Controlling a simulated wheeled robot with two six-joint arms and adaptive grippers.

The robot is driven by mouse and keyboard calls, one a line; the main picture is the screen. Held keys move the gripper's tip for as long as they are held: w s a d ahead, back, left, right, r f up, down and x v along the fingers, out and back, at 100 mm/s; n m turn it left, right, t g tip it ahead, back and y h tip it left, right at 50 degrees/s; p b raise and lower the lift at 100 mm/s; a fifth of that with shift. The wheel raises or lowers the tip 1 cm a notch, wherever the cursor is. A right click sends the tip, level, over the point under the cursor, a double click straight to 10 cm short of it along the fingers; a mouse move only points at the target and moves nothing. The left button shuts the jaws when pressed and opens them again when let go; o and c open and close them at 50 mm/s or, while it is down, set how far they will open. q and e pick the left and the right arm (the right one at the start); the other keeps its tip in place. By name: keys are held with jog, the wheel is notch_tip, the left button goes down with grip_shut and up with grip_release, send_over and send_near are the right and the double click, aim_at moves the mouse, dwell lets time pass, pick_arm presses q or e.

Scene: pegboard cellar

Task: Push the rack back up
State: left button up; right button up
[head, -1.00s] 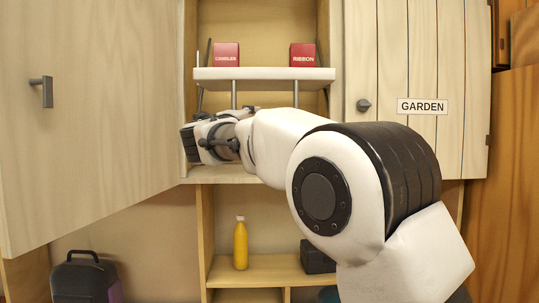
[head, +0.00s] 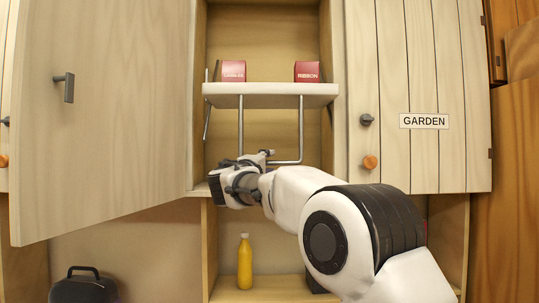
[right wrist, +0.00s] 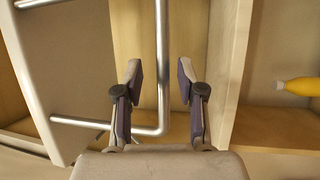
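The rack (head: 272,101) is a white shelf inside the open upper cabinet, with a U-shaped metal pull bar (head: 272,162) hanging below it. A red CANDLES box (head: 233,71) and a red RIBBON box (head: 307,71) stand on it. My right gripper (head: 222,188) is below the rack's left part, near the bar's lower end. In the right wrist view, the right gripper (right wrist: 160,80) is open, its fingers on either side of the bar (right wrist: 162,60) with gaps visible. The rack's underside (right wrist: 75,55) fills the upper left there. My left gripper is not in view.
The cabinet's left door (head: 110,120) stands open toward me. The GARDEN door (head: 420,155) on the right is shut. A yellow bottle (head: 244,262) stands on the shelf below. A dark bag (head: 85,288) is at lower left.

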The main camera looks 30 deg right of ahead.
jog(key=shift+x, duration=0.85)
jog(key=shift+w+d+f, duration=0.2)
jog(key=shift+w, duration=0.05)
jog(key=shift+s+a, duration=0.1)
jog(key=shift+s+a+r, duration=0.1)
jog(key=shift+a+r, duration=0.05)
jog(key=c, duration=0.3)
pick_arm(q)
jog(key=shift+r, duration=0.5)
pick_arm(e)
grip_shut()
